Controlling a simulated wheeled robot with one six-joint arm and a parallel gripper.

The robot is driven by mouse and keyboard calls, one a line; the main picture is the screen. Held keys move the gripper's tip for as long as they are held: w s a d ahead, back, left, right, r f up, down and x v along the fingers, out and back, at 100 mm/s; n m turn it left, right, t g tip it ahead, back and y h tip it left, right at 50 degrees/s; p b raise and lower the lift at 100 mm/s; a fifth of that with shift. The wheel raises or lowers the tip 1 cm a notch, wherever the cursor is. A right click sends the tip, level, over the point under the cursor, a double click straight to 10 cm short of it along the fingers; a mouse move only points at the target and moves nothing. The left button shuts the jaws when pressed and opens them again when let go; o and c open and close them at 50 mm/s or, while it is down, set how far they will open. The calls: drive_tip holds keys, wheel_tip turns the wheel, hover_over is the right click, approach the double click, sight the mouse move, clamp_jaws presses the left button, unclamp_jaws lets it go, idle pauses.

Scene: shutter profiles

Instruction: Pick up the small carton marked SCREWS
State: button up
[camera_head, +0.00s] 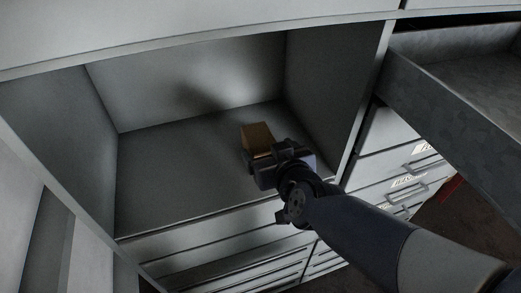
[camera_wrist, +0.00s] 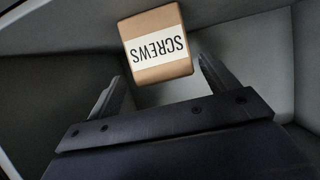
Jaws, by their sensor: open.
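The small brown carton (camera_head: 257,137) sits on the floor of an open grey cabinet compartment, toward its right side. In the wrist view the carton (camera_wrist: 155,45) shows a white label reading SCREWS, upside down. My gripper (camera_head: 257,160) is at the carton's near side in the head view, partly hiding its lower part. In the wrist view my gripper (camera_wrist: 160,80) is open, with one finger to each side of the carton's near end. I cannot tell whether the fingers touch it or how far they reach along it.
The compartment floor (camera_head: 180,170) is bare to the left of the carton. The compartment's right wall (camera_head: 330,80) stands close to my gripper. An open drawer (camera_head: 440,90) juts out at the upper right, above closed labelled drawers (camera_head: 400,165) with handles.

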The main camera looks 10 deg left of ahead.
sight(260, 141)
drive_tip(key=b+x, duration=0.1)
drive_tip(key=x, duration=0.3)
drive_tip(key=shift+a, duration=0.3)
drive_tip(key=shift+w+a+f+b, duration=0.15)
drive_tip(key=shift+w+a+b, duration=0.2)
drive_tip(key=shift+w, duration=0.1)
drive_tip(key=shift+c, duration=0.2)
drive_tip(key=c, duration=1)
drive_tip(key=shift+c, duration=0.9)
